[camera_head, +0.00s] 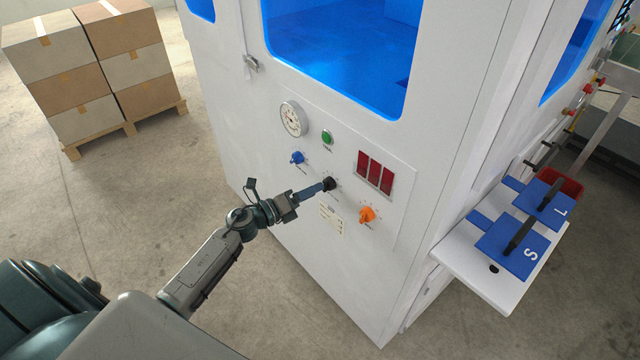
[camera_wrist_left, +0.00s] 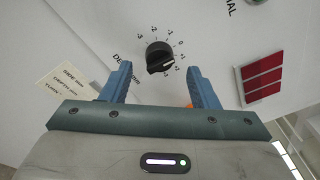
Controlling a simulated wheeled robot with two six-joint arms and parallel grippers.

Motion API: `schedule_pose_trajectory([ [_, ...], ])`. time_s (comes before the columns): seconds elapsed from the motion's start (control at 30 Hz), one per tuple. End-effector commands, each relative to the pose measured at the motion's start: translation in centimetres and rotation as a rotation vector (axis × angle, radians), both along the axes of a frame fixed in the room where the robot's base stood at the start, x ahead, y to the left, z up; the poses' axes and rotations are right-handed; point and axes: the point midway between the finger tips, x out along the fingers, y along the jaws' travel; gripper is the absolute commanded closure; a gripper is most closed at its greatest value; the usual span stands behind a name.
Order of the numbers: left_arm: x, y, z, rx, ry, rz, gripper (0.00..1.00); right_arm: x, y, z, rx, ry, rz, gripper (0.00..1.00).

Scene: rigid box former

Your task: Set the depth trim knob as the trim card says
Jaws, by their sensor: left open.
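The black depth trim knob (camera_head: 329,184) is on the white machine's panel, between a blue knob and an orange knob. In the left wrist view the knob (camera_wrist_left: 160,57) has a numbered scale, and its white pointer mark looks turned toward about +2. My left gripper (camera_head: 322,186) is at the black knob. Its blue fingers (camera_wrist_left: 160,66) are open, one on each side of the knob, with gaps visible. The trim card (camera_head: 331,219) is below the knob; in the left wrist view the card (camera_wrist_left: 68,80) shows side, depth and turn lines, values unreadable. My right gripper is not visible.
The blue knob (camera_head: 297,158), orange knob (camera_head: 367,214), green button (camera_head: 327,137), gauge (camera_head: 293,118) and red display (camera_head: 375,172) surround the black knob. A white shelf (camera_head: 480,278) with blue S and L plates juts out at right. Stacked boxes (camera_head: 90,75) stand far left.

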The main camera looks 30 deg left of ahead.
Motion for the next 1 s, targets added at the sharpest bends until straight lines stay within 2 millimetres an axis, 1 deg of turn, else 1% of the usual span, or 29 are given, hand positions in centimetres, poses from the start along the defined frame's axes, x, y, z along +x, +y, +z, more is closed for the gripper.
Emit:
schedule_pose_trajectory([
  [0.03, 0.7, -0.5, 0.3, -0.002, 0.0, 0.0, 0.45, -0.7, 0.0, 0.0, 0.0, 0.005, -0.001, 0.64],
  [0.1, 1.6, -0.9, 0.2, -0.003, 0.001, 0.002, 0.45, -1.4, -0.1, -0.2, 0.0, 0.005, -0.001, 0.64],
  [0.2, 2.4, -1.4, 0.1, -0.003, 0.001, 0.001, 0.45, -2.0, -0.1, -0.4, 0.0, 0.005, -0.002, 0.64],
  [0.37, 3.0, -1.7, 0.0, -0.001, 0.001, -0.001, 0.45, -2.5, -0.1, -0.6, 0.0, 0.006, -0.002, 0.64],
  [0.6, 3.0, -1.7, -0.1, 0.0, 0.002, 0.0, 0.45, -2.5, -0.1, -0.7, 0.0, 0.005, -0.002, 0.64],
  [0.67, 3.0, -1.7, -0.1, 0.0, 0.002, 0.0, 0.57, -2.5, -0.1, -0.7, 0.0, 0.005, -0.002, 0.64],
  [0.8, 3.0, -1.7, -0.1, 0.0, 0.002, 0.0, 0.85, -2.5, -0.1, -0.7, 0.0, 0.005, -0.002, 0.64],
  [0.83, 3.0, -1.7, -0.1, 0.0, 0.002, 0.0, 0.89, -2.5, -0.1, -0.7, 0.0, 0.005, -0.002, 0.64],
  [1.0, 3.0, -1.7, -0.1, -0.006, 0.004, 0.001, 0.89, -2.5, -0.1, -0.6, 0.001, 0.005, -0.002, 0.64],
])
